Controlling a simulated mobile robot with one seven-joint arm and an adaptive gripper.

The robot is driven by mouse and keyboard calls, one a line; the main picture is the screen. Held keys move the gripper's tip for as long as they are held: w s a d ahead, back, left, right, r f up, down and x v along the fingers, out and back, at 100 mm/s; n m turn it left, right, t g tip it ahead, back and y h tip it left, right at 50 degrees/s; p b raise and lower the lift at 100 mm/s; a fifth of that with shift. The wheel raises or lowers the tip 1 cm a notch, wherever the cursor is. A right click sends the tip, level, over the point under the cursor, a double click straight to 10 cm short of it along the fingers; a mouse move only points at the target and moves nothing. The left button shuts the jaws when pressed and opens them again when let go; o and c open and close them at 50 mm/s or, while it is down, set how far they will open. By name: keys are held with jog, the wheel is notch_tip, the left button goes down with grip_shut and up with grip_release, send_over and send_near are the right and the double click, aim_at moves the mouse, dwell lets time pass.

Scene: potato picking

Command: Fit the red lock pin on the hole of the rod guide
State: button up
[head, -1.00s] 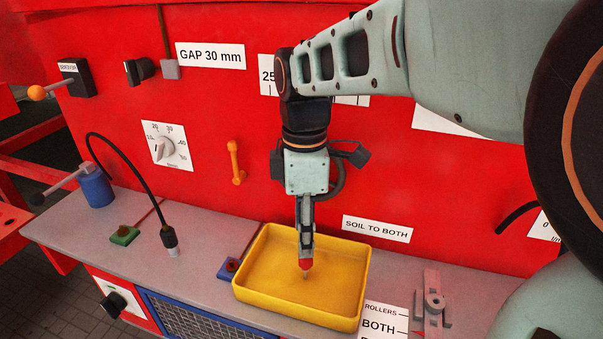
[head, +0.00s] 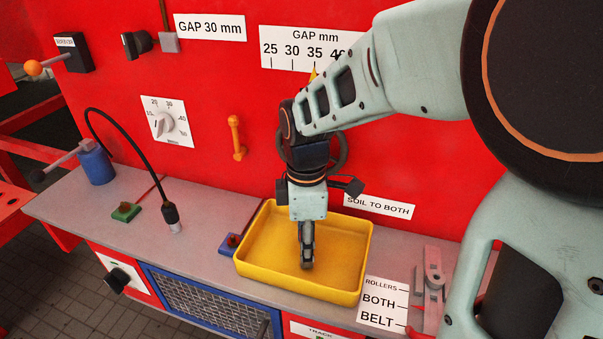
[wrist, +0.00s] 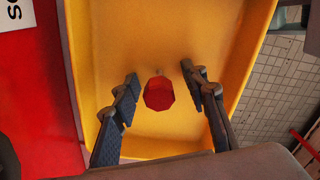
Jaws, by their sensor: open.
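The red lock pin (wrist: 159,94) shows in the wrist view as a dark red faceted shape over the floor of the yellow tray (head: 368,262). It lies between the two spread fingers of my gripper (wrist: 157,88), with a gap on each side. I cannot tell whether it touches the tray floor. In the head view my gripper (head: 307,264) points down into the tray, and the pin is hidden there.
The tray walls surround my gripper. A label card (head: 383,302) stands between the tray and the grey fitting. A blue block with a red knob (head: 232,243) is close to the tray's left side. The red panel (head: 215,95) rises behind the bench.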

grip_shut()
dwell(0.6)
